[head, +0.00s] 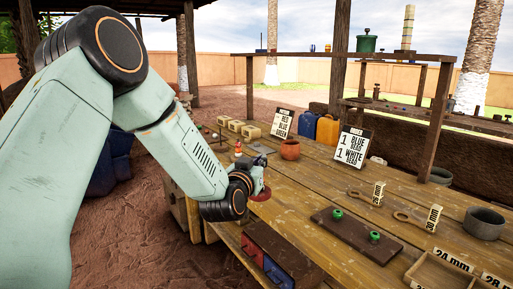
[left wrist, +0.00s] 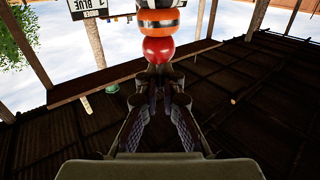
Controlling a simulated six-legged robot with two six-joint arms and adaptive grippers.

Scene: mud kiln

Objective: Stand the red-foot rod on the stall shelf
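My left gripper (left wrist: 162,88) has its fingers nearly together just beside a stack of beads in the left wrist view. The stack has a red ball (left wrist: 158,50) nearest the fingertips, then an orange bead with a dark band (left wrist: 160,18). It appears to be the held rod, with its shaft hidden by the fingers. In the head view, a red disc (head: 262,194), apparently the rod's foot, shows below my left gripper (head: 262,163) near the bench's front edge. The wrist hides the rest. A raised plank shelf (head: 350,57) runs between posts behind the bench. My right gripper is not in view.
The wooden bench (head: 310,215) carries a terracotta pot (head: 290,149), signs, a board with green knobs (head: 355,236), a grey bowl (head: 484,223) and a divided tray (head: 440,270). A small orange-and-white item (head: 238,148) stands beyond my wrist. Posts support the shelf.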

